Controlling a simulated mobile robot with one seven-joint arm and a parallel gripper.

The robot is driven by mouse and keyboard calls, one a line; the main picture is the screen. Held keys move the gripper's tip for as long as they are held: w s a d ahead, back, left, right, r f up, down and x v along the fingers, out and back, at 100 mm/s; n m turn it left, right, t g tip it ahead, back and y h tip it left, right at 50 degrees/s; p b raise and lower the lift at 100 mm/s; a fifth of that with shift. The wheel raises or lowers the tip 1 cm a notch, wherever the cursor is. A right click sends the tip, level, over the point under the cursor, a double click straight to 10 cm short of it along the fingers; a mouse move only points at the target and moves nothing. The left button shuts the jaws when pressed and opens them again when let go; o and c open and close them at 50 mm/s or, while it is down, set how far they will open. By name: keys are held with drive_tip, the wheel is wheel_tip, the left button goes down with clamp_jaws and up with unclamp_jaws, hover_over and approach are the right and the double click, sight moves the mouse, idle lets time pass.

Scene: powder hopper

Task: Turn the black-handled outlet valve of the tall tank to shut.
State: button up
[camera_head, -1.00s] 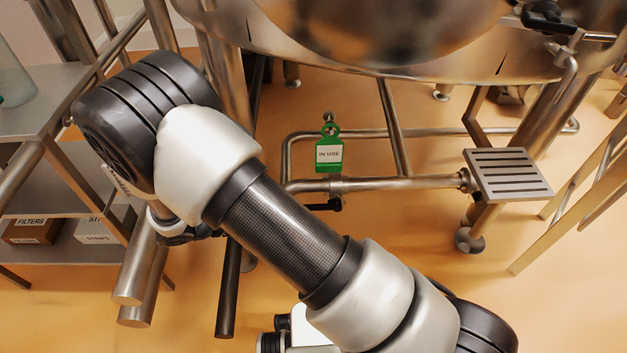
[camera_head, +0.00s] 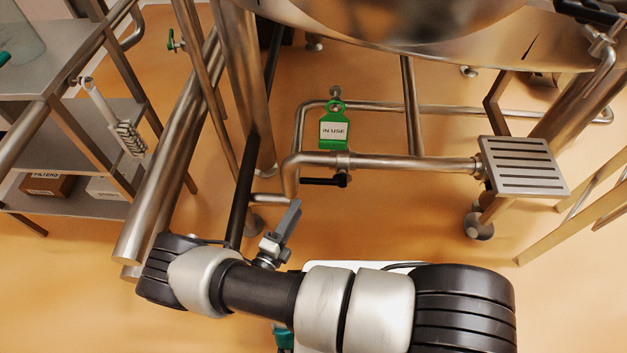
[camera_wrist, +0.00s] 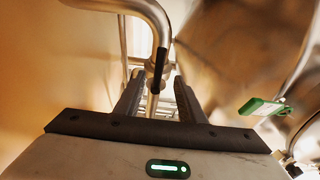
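The black valve handle (camera_head: 322,182) sits on the steel outlet pipe (camera_head: 390,162) low under the tank (camera_head: 400,30). In the head view it lies roughly level, pointing left along the pipe. In the wrist view the black handle (camera_wrist: 159,66) appears ahead, between the fingertips in the picture and apart from them. My gripper (camera_head: 292,208) is below and left of the handle in the head view. The wrist view shows my gripper (camera_wrist: 158,78) open, with two dark fingers and a clear gap. A green IN USE tag (camera_head: 333,128) hangs by the valve.
Steel tank legs and a dark rod rise left of the valve. A shelf rack (camera_head: 70,115) with boxes and a brush is at far left. Another black handle (camera_head: 590,12) is at top right.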

sight(311, 184)
drive_tip(key=b+x, duration=0.1)
drive_tip(key=x, duration=1.1)
drive_tip(key=shift+w+d, duration=0.2)
clamp_jaws()
